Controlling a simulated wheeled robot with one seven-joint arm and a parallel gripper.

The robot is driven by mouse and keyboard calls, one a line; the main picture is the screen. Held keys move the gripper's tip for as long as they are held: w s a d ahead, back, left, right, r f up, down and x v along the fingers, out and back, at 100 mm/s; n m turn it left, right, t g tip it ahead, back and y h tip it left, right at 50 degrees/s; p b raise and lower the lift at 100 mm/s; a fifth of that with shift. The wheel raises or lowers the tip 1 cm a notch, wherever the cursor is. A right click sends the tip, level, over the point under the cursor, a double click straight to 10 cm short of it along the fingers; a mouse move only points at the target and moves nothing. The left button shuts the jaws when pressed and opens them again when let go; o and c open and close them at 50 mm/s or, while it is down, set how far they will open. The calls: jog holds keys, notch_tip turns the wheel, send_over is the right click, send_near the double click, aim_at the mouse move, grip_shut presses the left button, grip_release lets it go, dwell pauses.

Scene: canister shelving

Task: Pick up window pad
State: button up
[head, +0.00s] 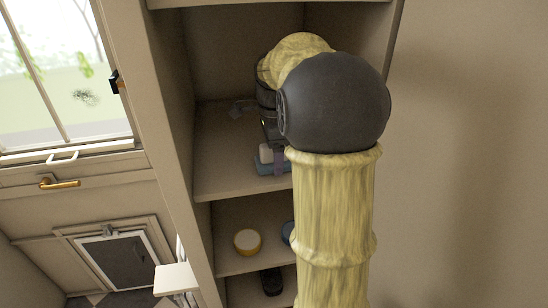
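A small blue object with a white part (267,156) lies on the upper shelf board, partly hidden by my arm. It may be the window pad, but it is too small to be sure. My arm reaches into the shelf. My gripper (272,137) is at its far end, just above and behind this object. The fingers are mostly hidden by the dark arm joint, so I cannot tell if they are open or touching anything.
The shelf unit's side wall (178,130) stands left of my arm. A lower shelf holds a round yellow-rimmed container (247,242), with a dark object (271,281) below. A window (68,75) with a dark smudge is at left. The upper shelf's left part looks mostly clear.

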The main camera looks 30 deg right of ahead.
jog(key=c, duration=0.8)
jog(key=shift+o, duration=0.2)
jog(key=shift+s+r+b, duration=0.1)
jog(key=shift+r+b, duration=0.1)
jog(key=shift+b, duration=0.1)
notch_tip(320, 180, up, 6)
jog(key=shift+r, duration=0.2)
jog(key=shift+s+a+b, duration=0.15)
jog(key=shift+s+b, duration=0.2)
jog(key=shift+b, duration=0.05)
jog(key=s+a+b, duration=0.2)
jog(key=s, duration=0.7)
jog(key=s+a+b, duration=0.3)
jog(key=s, duration=0.6)
jog(key=shift+s, duration=0.2)
jog(key=shift+a+r, duration=0.1)
jog(key=shift+o, duration=0.9)
jog(key=shift+c, duration=0.3)
